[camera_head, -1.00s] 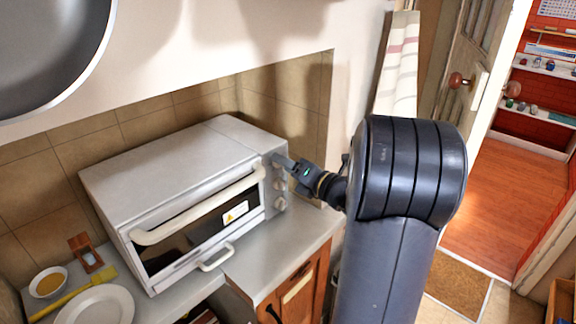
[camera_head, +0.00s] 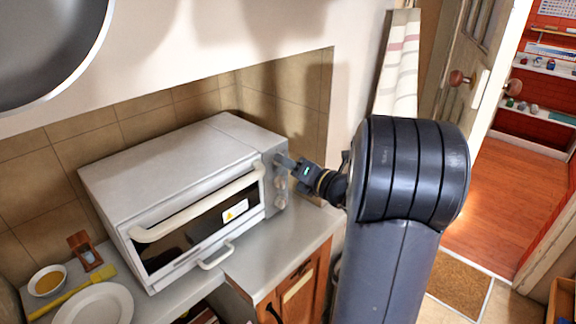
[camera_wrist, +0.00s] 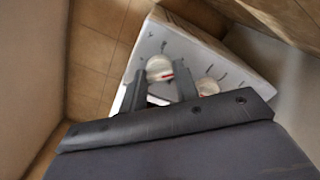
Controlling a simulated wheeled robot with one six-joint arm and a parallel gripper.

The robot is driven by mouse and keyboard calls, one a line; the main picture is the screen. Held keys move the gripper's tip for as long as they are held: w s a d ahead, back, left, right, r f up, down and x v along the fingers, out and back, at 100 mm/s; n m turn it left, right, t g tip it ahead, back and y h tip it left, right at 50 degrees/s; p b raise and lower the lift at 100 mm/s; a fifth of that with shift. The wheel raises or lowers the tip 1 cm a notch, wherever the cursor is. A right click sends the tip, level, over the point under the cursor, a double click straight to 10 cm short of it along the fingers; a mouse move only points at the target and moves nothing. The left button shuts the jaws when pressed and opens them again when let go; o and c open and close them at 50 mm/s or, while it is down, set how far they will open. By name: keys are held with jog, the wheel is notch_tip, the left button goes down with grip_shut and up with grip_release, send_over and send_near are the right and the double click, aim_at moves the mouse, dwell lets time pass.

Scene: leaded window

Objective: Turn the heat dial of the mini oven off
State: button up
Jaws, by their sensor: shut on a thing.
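The mini oven (camera_head: 165,165) is a silver box with a white door handle and a column of pale dials on its right front panel. My gripper (camera_head: 283,161) reaches from the right to the top of that column. Another dial (camera_wrist: 208,86) with a red mark is beside the right finger. Lower dials (camera_head: 280,186) show below my gripper. The labels cannot be read.
The oven stands on a grey counter (camera_head: 300,238) in a tiled corner. A white plate (camera_head: 95,305), a small bowl (camera_head: 48,282) and a yellow utensil lie at its left. A pan (camera_head: 45,45) hangs at upper left. An open doorway is at right.

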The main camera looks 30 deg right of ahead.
jog(key=shift+f+n+b, duration=0.15)
jog(key=shift+n+b, duration=13.55)
jog(key=shift+b, duration=0.55)
jog(key=o, duration=1)
jog(key=shift+c, duration=0.2)
jog(key=shift+s, duration=0.1)
